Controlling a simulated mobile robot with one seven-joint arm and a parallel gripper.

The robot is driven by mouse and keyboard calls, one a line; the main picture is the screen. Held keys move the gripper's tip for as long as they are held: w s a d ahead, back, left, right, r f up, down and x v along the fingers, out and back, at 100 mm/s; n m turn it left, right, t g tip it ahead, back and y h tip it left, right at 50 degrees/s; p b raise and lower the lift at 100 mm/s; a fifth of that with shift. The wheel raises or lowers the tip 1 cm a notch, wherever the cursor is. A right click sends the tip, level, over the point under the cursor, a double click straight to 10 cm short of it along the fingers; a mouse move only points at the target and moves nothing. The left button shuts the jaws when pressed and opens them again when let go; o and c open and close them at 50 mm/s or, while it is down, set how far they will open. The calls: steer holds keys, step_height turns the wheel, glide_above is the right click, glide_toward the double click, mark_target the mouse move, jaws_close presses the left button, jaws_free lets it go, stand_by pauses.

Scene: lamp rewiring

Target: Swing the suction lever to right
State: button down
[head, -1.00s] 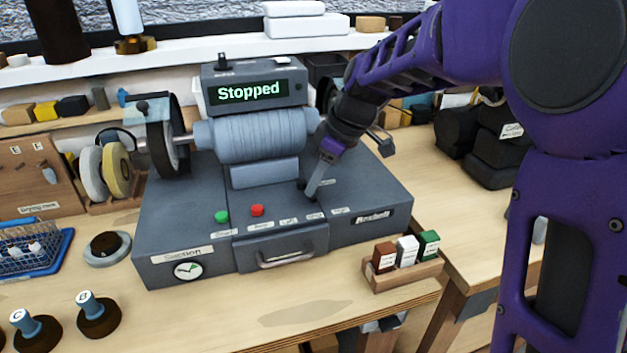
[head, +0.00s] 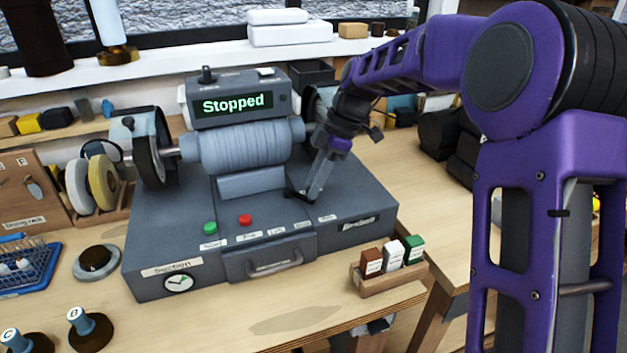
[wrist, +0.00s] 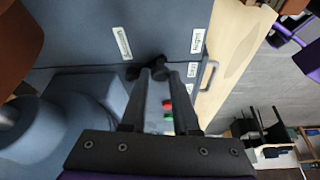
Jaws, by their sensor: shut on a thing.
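The suction lever (head: 296,193) is a small black lever on the top of the grey grinder housing (head: 360,203), right of the red button. My gripper (head: 314,197) points down at it, with its fingers shut on it. In the wrist view the black lever (wrist: 157,61) shows at the fingertips of my gripper (wrist: 157,75). The fingers hide part of the lever, so its exact angle is hard to tell. The housing carries a label reading Suction (head: 172,267) and a display (head: 233,103) reading Stopped.
A green button (head: 210,228) and a red button (head: 245,220) stand left of the lever. The grinder drum (head: 245,147) is close behind my gripper. A wooden holder (head: 392,280) with several small blocks stands at the front right. Bare bench lies in front.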

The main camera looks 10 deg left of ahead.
stand_by(0.3)
steer(key=c, duration=0.7)
jaws_free()
steer(key=shift+r, duration=0.1)
steer(key=p+v, duration=0.2)
steer(key=v, duration=1.5)
steer(key=shift+w+d, duration=0.1)
steer(key=shift+d, duration=0.05)
